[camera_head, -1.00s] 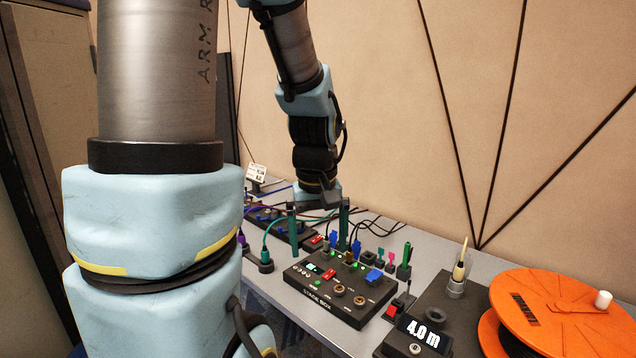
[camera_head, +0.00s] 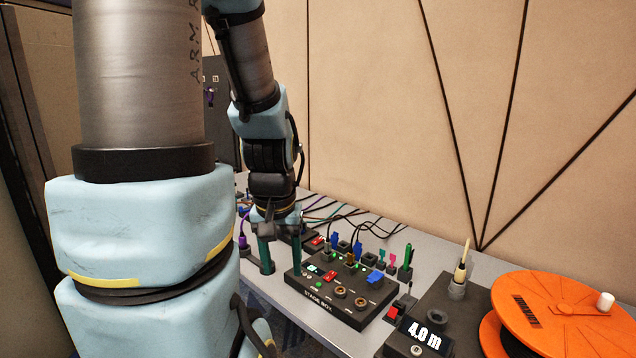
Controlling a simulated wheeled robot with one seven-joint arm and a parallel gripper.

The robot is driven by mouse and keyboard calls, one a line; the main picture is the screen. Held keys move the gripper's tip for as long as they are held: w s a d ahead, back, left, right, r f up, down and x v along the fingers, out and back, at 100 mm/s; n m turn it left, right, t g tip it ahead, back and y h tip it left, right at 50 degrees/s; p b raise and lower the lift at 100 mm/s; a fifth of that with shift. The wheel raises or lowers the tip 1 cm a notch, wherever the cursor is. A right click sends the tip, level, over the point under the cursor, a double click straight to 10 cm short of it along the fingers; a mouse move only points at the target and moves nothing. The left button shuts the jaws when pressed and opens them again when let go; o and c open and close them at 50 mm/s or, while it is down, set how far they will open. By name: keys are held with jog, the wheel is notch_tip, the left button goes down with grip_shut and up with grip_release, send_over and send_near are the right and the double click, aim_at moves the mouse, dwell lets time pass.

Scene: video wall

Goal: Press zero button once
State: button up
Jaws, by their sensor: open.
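A dark box at the front right, the length meter (camera_head: 436,312), carries a lit display (camera_head: 425,334) reading "4.0 m". A small pale round button (camera_head: 416,351) sits just below the display, close to the bottom edge of the picture. Its mark is too small to read for certain, but it may be the zero button. My gripper (camera_head: 280,256) has two green fingers pointing down, apart and with nothing seen held between them. It is at the left end of the stage box (camera_head: 318,302), well left of and behind the meter. The fingertips' height is hard to tell.
The stage box holds plugs, cables and sockets. A red switch (camera_head: 394,313) lies between it and the meter. A peg with a pale tip (camera_head: 460,265) stands behind the display. An orange reel (camera_head: 562,312) fills the right end of the grey table (camera_head: 432,262).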

grip_shut()
dwell(1.1)
